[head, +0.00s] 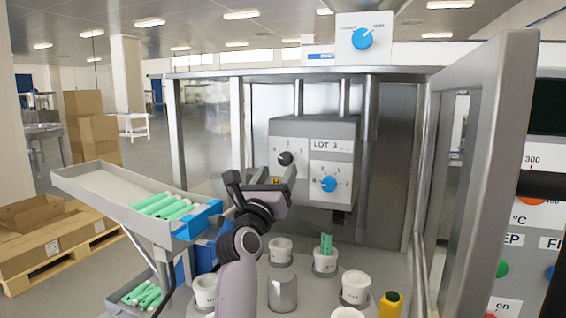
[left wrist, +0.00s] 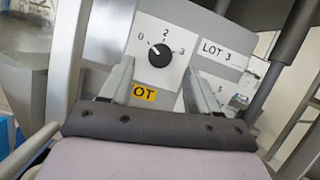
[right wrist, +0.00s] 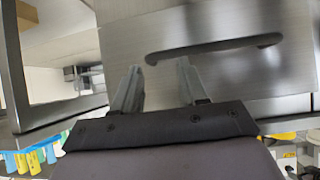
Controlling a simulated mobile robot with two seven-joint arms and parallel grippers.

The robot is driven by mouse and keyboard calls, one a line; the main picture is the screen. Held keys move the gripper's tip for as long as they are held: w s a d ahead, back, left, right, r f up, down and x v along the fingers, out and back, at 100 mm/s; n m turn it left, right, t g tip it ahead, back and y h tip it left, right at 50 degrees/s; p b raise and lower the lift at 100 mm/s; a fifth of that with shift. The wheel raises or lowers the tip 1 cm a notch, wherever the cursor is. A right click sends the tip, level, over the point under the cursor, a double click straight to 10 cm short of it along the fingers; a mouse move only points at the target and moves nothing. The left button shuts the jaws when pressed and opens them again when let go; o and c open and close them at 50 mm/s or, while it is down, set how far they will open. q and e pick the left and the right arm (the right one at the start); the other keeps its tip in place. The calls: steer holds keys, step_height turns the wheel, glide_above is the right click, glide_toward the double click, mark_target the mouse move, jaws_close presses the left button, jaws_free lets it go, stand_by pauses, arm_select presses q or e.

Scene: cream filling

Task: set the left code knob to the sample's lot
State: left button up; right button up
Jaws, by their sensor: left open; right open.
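The left code knob (head: 286,158) is a small black dial on a white plate on the grey machine head (head: 300,128). In the left wrist view the black knob (left wrist: 159,53) has 0, 2 and 3 around it, and a light mark at its upper left. A label (left wrist: 218,50) beside it reads LOT 3. My left gripper (head: 282,178) is open just below the knob; in its wrist view the fingers (left wrist: 155,82) stand apart below the dial, not closed on it. My right gripper (right wrist: 160,68) is open and empty, facing a steel panel.
A blue knob (head: 329,184) sits lower right on the machine head. White cups (head: 355,287) stand below; one holds a green piece (head: 326,243). A tray (head: 120,193) of green tubes is at left. A dark handle (right wrist: 213,47) is on the steel panel.

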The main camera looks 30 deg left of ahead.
mark_target(284, 161)
arm_select(q)
steer(key=shift+p+x, duration=0.4)
steer(key=shift+x, duration=1.85)
steer(key=c, duration=1)
